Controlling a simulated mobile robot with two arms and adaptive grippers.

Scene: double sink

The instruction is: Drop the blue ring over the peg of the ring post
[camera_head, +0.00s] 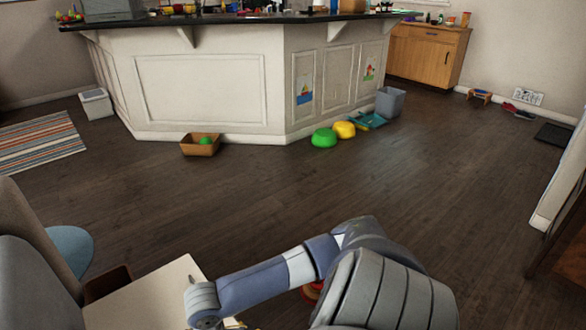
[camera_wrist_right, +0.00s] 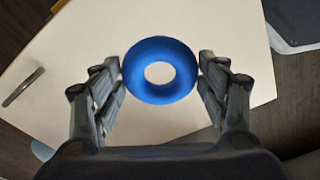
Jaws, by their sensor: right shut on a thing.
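The blue ring (camera_wrist_right: 160,88) shows in the right wrist view, lying flat to the camera with its hole open. My right gripper (camera_wrist_right: 161,72) is shut on it, one finger against each side. The ring is over the pale tabletop (camera_wrist_right: 85,38); its height above it is hard to tell. Only pale surface shows through the hole. No peg or ring post can be made out in the right wrist view. In the head view my right arm reaches over the table (camera_head: 150,295) and hides much there. My left gripper is not in view.
A red thing (camera_head: 312,292) is partly hidden behind my right arm. A chair (camera_head: 35,250) stands at the left. Open floor (camera_head: 290,190) lies beyond.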

